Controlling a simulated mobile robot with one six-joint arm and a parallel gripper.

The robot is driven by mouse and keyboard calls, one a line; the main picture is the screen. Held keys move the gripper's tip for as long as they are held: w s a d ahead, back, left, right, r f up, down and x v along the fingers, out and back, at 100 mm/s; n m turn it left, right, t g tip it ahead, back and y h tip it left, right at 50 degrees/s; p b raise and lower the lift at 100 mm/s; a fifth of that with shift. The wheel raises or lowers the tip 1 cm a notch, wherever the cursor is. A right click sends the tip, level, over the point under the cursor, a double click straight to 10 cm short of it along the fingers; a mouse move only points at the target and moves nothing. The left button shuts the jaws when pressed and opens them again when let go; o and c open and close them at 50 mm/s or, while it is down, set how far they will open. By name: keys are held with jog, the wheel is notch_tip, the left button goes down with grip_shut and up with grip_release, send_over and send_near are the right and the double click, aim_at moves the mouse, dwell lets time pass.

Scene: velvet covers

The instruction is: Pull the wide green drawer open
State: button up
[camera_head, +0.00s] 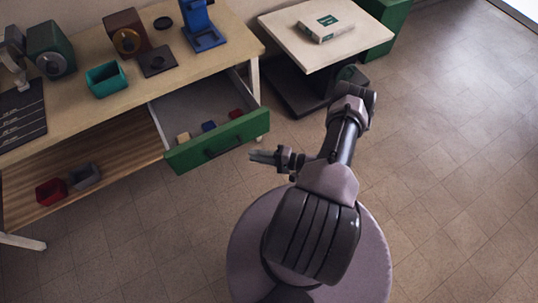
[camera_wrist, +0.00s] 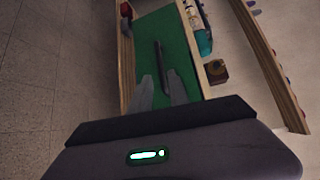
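The wide green drawer (camera_head: 190,156) stands pulled out from under the wooden bench, its inside showing. Its dark bar handle (camera_head: 224,147) runs along the green front. In the wrist view the green front (camera_wrist: 181,48) lies ahead, with the handle (camera_wrist: 159,60) roughly in line with the gap between my fingers. My gripper (camera_head: 257,156) is just right of the drawer front in the head view, seemingly apart from the handle.
Small yellow (camera_head: 183,137), blue (camera_head: 208,126) and red (camera_head: 235,113) blocks lie in the drawer. Red (camera_head: 51,191) and grey (camera_head: 85,176) bins stand on the lower shelf. A side table (camera_head: 290,37) with a box (camera_head: 325,28) stands behind my arm. The floor at right is clear.

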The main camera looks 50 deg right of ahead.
jog(key=v, duration=0.5)
